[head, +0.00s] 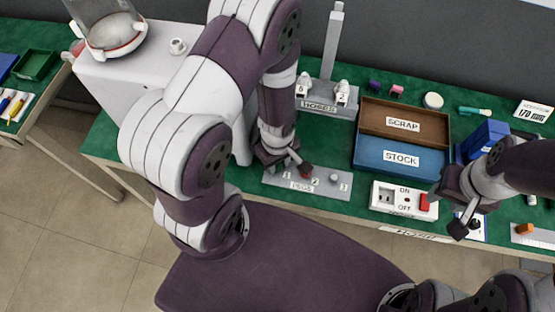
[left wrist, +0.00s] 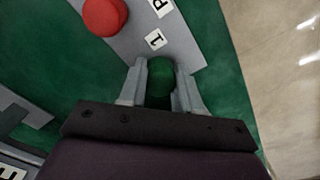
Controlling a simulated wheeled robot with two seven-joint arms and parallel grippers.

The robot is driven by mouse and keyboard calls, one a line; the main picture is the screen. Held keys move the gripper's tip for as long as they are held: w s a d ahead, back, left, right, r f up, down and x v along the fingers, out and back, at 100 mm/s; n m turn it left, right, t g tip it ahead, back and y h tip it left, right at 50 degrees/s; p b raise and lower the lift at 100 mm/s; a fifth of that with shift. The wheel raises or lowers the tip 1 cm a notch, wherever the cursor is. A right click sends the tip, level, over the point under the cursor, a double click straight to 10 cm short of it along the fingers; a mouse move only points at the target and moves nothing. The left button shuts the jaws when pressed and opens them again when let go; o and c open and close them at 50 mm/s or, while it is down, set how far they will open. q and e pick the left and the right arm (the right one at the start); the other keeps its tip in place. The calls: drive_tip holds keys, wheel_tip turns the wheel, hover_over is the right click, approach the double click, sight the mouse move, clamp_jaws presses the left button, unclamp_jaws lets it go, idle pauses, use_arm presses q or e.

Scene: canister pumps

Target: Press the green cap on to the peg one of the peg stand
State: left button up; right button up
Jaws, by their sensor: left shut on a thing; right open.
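The grey peg stand (head: 310,186), marked PEGS with labels 1, 2 and 3, lies on the green bench mat. My left gripper (head: 281,170) is over its left end. In the left wrist view the left gripper (left wrist: 160,88) is shut on the green cap (left wrist: 160,72), beside label 1. The cap hides whatever is under it, so I cannot tell whether it touches peg one. A red cap (left wrist: 104,16) is near the middle of the stand, and also shows in the head view (head: 305,171). My right gripper (head: 463,225) is open and empty at the right.
A light knob-like piece (head: 333,178) stands near label 3. Behind are the HOSES stand (head: 325,106), the brown SCRAP tray (head: 371,116) and the blue STOCK tray (head: 371,158). A white ON/OFF switch box (head: 392,204) stands right of the peg stand, near the bench's front edge.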

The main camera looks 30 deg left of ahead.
use_arm(q)
drive_tip(key=o, duration=1.1)
drive_tip(key=shift+r, duration=0.1)
wheel_tip(320, 180, up, 12)
drive_tip(key=shift+r+p, duration=0.25)
drive_tip(key=shift+p, duration=0.65)
drive_tip(key=shift+s, duration=0.1)
